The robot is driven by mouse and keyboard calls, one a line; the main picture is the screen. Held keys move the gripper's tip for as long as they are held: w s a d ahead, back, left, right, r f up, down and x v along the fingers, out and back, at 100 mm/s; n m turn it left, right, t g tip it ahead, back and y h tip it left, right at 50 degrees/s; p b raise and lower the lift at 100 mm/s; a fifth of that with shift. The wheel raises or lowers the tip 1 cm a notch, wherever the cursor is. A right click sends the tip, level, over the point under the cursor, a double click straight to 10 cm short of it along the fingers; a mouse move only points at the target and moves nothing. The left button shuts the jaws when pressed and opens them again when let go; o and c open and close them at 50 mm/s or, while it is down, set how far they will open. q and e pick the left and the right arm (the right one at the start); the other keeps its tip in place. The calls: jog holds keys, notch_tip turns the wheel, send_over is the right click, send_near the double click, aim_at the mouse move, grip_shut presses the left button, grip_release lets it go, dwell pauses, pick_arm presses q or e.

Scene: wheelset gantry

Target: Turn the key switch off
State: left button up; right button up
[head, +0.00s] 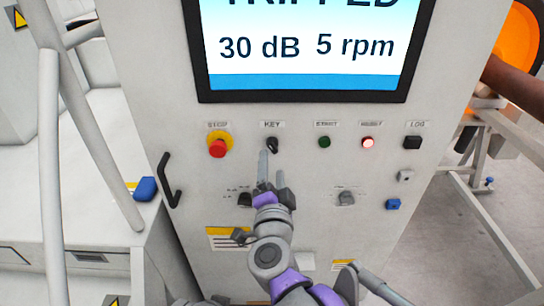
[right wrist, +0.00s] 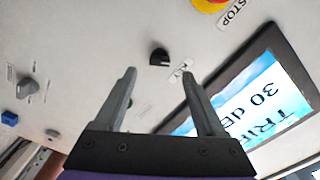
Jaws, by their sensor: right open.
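The key switch (head: 272,144) is a small black knob under the KEY label on the grey cabinet's front panel. It also shows in the right wrist view (right wrist: 159,58), beyond the fingertips and roughly in line with the gap between them. Its exact turn position is too small to tell. My right gripper (head: 271,166) is open and empty, just below the key switch in the head view. In the right wrist view its two grey fingers (right wrist: 159,73) stand wide apart, with no contact with the switch visible. My left gripper is not in view.
A red stop button (head: 218,146) on yellow sits left of the key; green (head: 324,142), lit red (head: 367,143) and black (head: 412,142) controls sit right. Selector knobs (head: 346,198) are below. A screen (head: 300,45) above reads "30 dB 5 rpm". A black handle (head: 168,182) protrudes at left.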

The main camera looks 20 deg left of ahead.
jog(key=v, duration=0.4)
jog(key=shift+d, duration=0.1)
dwell(0.3)
jog(key=s+d+f+n+g+h+p, duration=0.1)
jog(key=s+d+f+n+g, duration=0.2)
jog(key=d, duration=0.7)
jog(key=s+d+f+n+g+h+p, duration=0.2)
jog(key=s+d+f+g, duration=0.3)
jog(key=s+d+f, duration=0.3)
jog(key=s+d+f+n+g+h+p, duration=0.2)
jog(key=s+d+f+n+g, duration=0.1)
jog(key=d+f, duration=0.6)
jog(key=s+d+g, duration=0.1)
jog(key=s+d, duration=0.1)
jog(key=shift+s+d+n, duration=0.25)
jog(key=shift+d+n, duration=0.05)
